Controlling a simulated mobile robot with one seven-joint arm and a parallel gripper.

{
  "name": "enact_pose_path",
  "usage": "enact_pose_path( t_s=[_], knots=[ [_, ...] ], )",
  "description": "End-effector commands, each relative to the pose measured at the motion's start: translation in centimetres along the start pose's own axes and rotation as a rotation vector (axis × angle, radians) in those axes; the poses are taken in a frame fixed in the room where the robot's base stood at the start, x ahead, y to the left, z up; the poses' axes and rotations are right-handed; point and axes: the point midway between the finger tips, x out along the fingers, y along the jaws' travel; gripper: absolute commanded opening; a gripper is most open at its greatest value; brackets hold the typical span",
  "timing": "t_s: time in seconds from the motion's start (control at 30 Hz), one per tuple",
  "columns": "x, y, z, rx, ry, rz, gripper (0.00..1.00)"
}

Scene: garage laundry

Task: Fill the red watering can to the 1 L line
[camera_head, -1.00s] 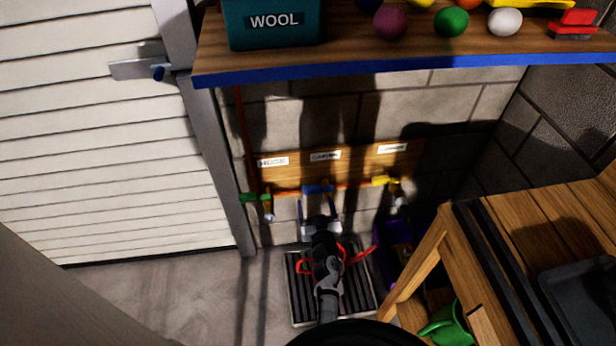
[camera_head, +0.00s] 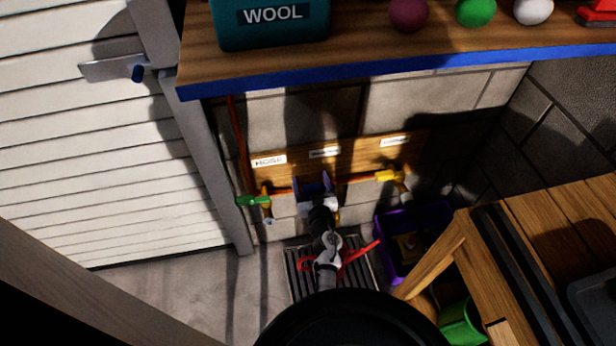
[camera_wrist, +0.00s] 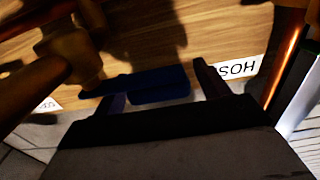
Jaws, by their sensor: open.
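The red watering can (camera_head: 362,250) stands on the floor grate below the middle tap. My arm covers most of it, so its water level is hidden. The middle tap's blue handle (camera_wrist: 160,84) lies between the fingers of my open gripper in the wrist view. In the head view my gripper (camera_head: 314,188) is at that handle, mostly covering it. I cannot tell whether the fingers touch it. The label above the middle tap (camera_head: 324,152) is too blurred to read.
A green-handled tap (camera_head: 252,201) under the HOSE label is at left, and a yellow-handled tap (camera_head: 390,176) at right. A purple crate (camera_head: 388,262) and wooden bench (camera_head: 545,215) stand at right. A blue-edged shelf (camera_head: 400,68) overhangs the taps.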

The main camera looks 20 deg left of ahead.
Motion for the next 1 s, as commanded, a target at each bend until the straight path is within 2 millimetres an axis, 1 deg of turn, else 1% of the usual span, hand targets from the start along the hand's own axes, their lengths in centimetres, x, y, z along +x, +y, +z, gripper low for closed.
enact_pose_path(
  t_s=[0.37, 0.83, 0.87, 1.0],
  knots=[
    [0.00, 0.06, -0.04, 0.000, 0.001, 0.000, 0.75],
    [0.01, 0.05, -0.03, 0.000, 0.000, 0.000, 0.13],
    [0.01, 0.05, -0.03, 0.000, 0.000, 0.000, 0.12],
    [-0.03, 0.05, -0.29, 0.000, -0.001, -0.014, 0.12]
  ],
)
